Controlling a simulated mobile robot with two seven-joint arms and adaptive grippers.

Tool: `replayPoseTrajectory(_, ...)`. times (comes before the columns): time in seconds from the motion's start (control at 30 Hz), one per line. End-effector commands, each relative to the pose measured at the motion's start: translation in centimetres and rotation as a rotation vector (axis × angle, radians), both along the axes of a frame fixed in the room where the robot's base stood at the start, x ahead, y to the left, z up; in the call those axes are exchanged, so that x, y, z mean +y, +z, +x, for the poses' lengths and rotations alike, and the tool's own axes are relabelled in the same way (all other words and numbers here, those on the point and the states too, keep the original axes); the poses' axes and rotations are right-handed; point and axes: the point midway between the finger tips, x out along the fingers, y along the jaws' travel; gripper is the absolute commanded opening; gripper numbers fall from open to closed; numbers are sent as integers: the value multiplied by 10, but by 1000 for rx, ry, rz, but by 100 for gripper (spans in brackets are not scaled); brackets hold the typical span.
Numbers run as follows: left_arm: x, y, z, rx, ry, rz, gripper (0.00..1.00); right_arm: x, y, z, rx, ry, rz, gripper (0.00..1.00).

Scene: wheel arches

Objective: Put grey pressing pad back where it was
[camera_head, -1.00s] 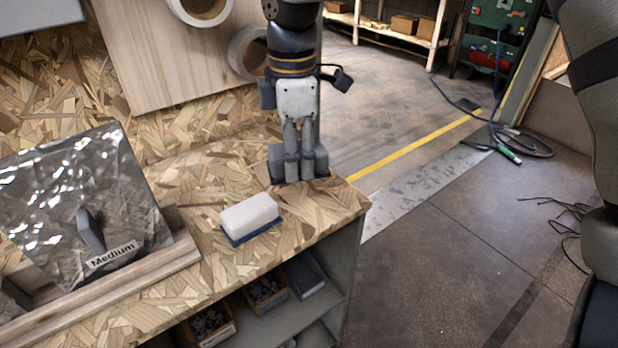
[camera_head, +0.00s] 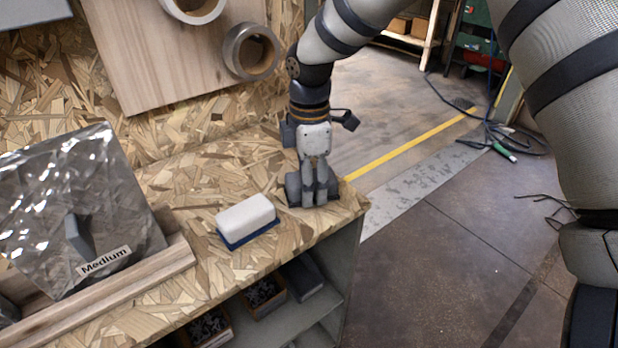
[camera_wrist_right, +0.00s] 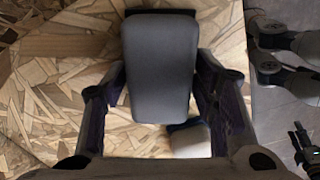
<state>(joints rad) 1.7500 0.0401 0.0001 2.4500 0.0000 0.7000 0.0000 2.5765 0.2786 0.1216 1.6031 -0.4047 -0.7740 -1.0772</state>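The grey pressing pad (camera_wrist_right: 160,68) is a dark grey block with rounded corners, seen from above in the right wrist view. My right gripper (camera_wrist_right: 160,85) has one finger close along each long side and appears shut on it. In the head view, my right gripper (camera_head: 313,192) points down at the right end of the chipboard bench top (camera_head: 165,240), near its edge. The pad is partly hidden behind the fingers there. It is low over the bench; I cannot tell whether it touches.
A white block with a blue base (camera_head: 247,220) lies left of my right gripper. A crinkled clear sheet labelled Medium (camera_head: 80,215) leans in a wooden holder at left. Bins (camera_head: 262,292) sit on the shelf below. Bare bench lies behind the white block.

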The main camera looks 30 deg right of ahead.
Motion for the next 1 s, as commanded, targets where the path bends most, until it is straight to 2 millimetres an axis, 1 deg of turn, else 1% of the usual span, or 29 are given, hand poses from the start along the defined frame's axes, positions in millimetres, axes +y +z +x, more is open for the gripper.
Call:
replayPoseTrajectory(0.27, 0, 0, 0, 0, 0, 0, 40, 0, 0, 0, 0, 0, 0, 64)
replayPoseTrajectory(0.37, 0, 0, 0, -1, 0, 0, 40, 0, 6, 0, -1, 0, 0, 64)
replayPoseTrajectory(0.47, 0, 3, 3, -11, 0, 0, 40, 0, 28, 1, -6, -1, 0, 64)
replayPoseTrajectory(0.6, 0, 7, 7, -24, 0, 0, 40, 0, 69, 1, -9, -2, 0, 64)
replayPoseTrajectory(0.7, 0, 8, 8, -30, 0, 0, 40, 0, 94, 1, -7, -1, 0, 64)
replayPoseTrajectory(0.83, 0, 9, 9, -32, 0, 0, 40, 0, 115, 0, -2, 0, 0, 64)
replayPoseTrajectory(0.9, 0, 9, 9, -32, 0, 0, 40, 0, 121, 0, -1, 0, 1, 64)
replayPoseTrajectory(1.0, 0, 9, 9, -32, 0, 0, 40, 0, 124, 0, 2, 0, 1, 64)
